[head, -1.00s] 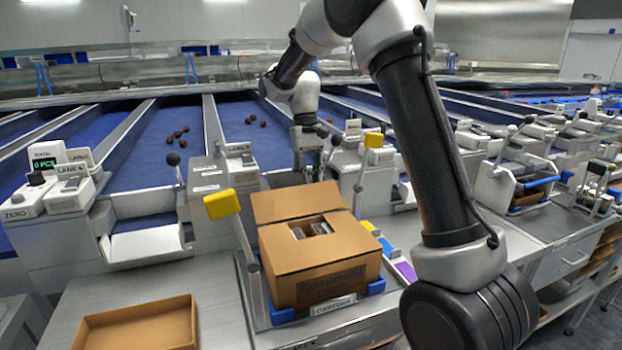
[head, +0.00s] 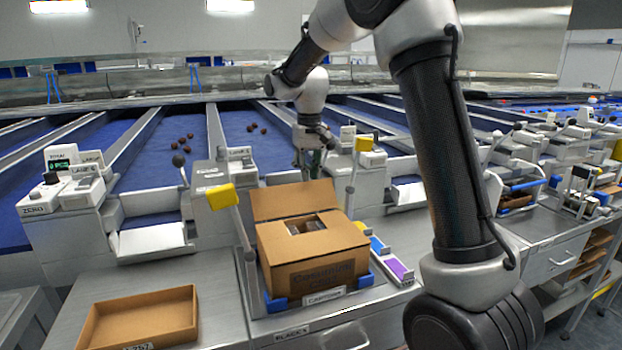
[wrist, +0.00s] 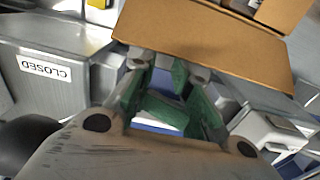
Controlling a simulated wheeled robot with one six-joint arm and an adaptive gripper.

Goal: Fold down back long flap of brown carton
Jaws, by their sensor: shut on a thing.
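The brown carton (head: 315,276) stands in a blue-cornered holder on the bench. Its back long flap (head: 290,200) stands up, leaning back, at the far side. The front and side flaps lie folded inward around a small opening with dark contents. My gripper (head: 312,172) is behind the back flap, and the flap partly hides its fingertips. In the wrist view the flap (wrist: 215,50) spans the top, and the green fingers of my gripper (wrist: 170,68) meet its near edge. The fingers are closed on the flap's edge, though their exact contact is hard to see.
An open brown tray (head: 140,318) lies at the front left. Yellow-topped levers (head: 221,195) stand at both sides of the carton. A purple and blue block rack (head: 392,268) is to its right. Lane machines and chutes stand close behind my gripper.

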